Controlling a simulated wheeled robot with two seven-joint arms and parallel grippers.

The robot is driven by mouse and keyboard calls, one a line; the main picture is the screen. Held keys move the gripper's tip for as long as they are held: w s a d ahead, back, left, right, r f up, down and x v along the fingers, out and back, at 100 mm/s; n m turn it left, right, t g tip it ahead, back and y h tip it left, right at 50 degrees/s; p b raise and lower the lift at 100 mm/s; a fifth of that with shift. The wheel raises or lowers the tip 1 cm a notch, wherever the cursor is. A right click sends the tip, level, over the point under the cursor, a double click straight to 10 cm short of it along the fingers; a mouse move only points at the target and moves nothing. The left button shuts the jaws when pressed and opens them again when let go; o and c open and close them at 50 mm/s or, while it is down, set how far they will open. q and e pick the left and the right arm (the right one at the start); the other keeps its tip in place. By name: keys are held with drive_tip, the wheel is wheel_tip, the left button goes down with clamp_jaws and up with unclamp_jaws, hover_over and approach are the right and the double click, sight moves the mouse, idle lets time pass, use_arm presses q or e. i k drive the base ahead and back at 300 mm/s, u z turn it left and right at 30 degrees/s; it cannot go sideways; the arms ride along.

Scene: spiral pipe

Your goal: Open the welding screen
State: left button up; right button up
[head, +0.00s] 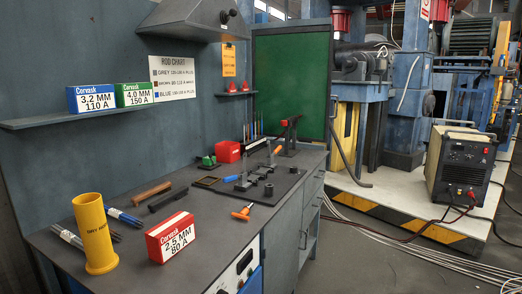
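The welding screen (292,85) is a flat green panel in a dark frame. It stands upright at the far end of the workbench, next to the back wall. Its broad green face shows almost fully; its lower edge is partly hidden behind the bench and a dark tool with a red part. I cannot tell from this view how its hinge is set. Neither of my grippers is in view.
The workbench (130,262) holds a yellow tube (95,235), a red rod box (171,237), loose rods and clamping tools. A shelf with two boxes and a hood are on the wall. A welding machine (460,165) stands right, with cables across the floor.

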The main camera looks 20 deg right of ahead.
sight(293, 67)
drive_tip(key=z, duration=1.1)
drive_tip(key=i, duration=1.4)
drive_tip(key=z, duration=0.9)
drive_tip(key=i, duration=2.2)
drive_tip(key=u, duration=0.7)
